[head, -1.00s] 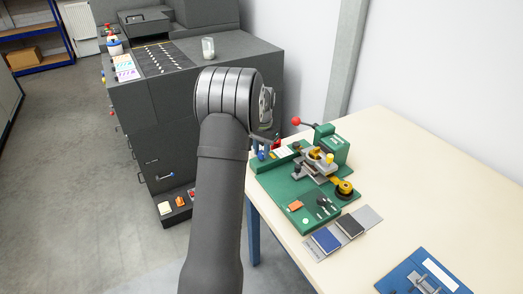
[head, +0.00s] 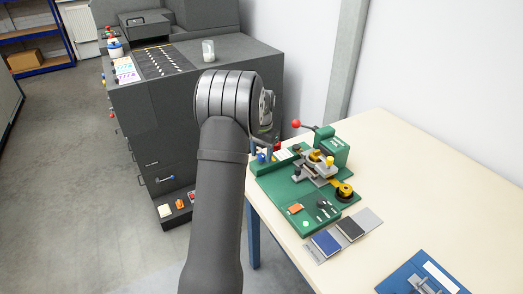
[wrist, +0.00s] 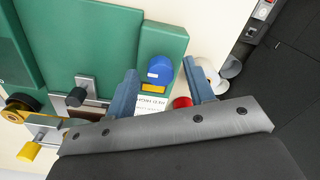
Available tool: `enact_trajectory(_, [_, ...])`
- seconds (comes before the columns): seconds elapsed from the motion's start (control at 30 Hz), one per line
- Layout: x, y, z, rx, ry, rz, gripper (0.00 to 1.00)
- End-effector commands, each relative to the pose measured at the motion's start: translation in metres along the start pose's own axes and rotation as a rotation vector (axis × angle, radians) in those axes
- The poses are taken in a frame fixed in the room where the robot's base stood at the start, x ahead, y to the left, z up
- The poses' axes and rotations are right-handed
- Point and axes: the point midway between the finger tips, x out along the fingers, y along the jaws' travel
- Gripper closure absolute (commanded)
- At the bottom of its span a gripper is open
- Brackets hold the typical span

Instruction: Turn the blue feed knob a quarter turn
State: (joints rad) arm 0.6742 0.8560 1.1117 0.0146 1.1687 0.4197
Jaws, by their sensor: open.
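In the wrist view my gripper (wrist: 161,66) is open, with one blue-grey finger on each side of the knob. Gaps show between the knob and both fingers, and I cannot tell how far the fingertips are above it. In the head view the knob (head: 262,157) shows small at the left end of the green machine (head: 285,187), and my wrist hides most of my gripper.
A red knob (wrist: 182,102) sits close to the right finger, near a white label (wrist: 150,104). White cylindrical parts (wrist: 210,75) lie just right of that finger. A red-balled lever (head: 296,124) rises from the machine. The cream table (head: 430,170) is mostly clear on the right.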

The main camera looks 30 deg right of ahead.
Motion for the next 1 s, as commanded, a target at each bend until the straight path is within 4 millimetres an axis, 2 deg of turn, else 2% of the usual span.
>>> enact_trajectory(0.13, [-0.010,0.000,-0.001,0.000,0.003,-0.001,0.51])
enact_trajectory(0.27, [-0.033,0.000,-0.001,0.000,0.005,-0.002,0.51])
enact_trajectory(0.6, [-0.116,0.000,-0.001,0.000,0.004,-0.002,0.51])
enact_trajectory(0.73, [-0.143,0.000,-0.001,0.000,0.004,-0.002,0.51])
enact_trajectory(0.9, [-0.165,0.000,0.000,0.000,0.001,-0.001,0.51])
enact_trajectory(1.0, [-0.172,0.000,0.000,0.000,0.000,0.000,0.51])
